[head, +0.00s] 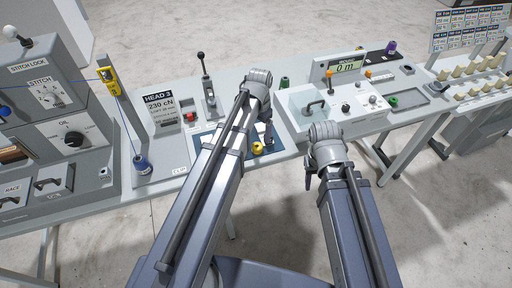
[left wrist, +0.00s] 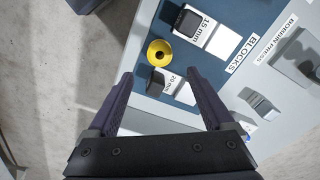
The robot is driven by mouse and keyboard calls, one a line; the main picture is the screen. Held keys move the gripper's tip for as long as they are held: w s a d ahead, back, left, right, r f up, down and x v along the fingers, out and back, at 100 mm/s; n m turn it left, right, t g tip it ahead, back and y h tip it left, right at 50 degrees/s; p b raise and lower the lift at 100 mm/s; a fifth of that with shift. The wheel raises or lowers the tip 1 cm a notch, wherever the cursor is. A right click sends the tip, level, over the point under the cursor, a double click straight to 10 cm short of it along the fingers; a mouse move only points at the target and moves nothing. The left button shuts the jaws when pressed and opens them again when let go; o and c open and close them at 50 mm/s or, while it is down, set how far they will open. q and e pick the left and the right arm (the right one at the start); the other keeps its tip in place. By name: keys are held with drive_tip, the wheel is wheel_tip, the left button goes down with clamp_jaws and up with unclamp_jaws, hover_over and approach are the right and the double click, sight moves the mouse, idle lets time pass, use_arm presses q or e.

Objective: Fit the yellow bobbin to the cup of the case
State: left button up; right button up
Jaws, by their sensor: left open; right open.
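The yellow bobbin (head: 258,147) sits by the near edge of the blue mat (head: 206,138). In the left wrist view the bobbin (left wrist: 159,53) shows its round face and dark centre hole, just beyond the fingertips. My left gripper (left wrist: 157,77) is open and empty, its fingers apart on either side below the bobbin, not touching it. In the head view the left gripper (head: 268,138) hangs over the mat beside the bobbin. My right gripper (head: 308,183) is open, in front of the bench edge, and mostly hidden by its wrist. I cannot pick out the case or its cup for certain.
Dark blocks on the mat, labelled 15 mm (left wrist: 188,21) and 20 mm (left wrist: 161,81), stand close to the bobbin. A grey part (left wrist: 262,104) stands right of the mat. A lever (head: 204,75) rises behind the mat. A blue spool (head: 141,163) stands left.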

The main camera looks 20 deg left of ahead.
sight(257, 144)
use_arm(q)
wheel_tip(257, 144, down, 2)
drive_tip(key=shift+a+b, duration=0.1)
drive_tip(key=shift+b, duration=0.6)
drive_tip(key=f+b, duration=0.5)
drive_tip(key=shift+s+a+f, duration=0.1)
drive_tip(key=shift+s, duration=0.2)
clamp_jaws()
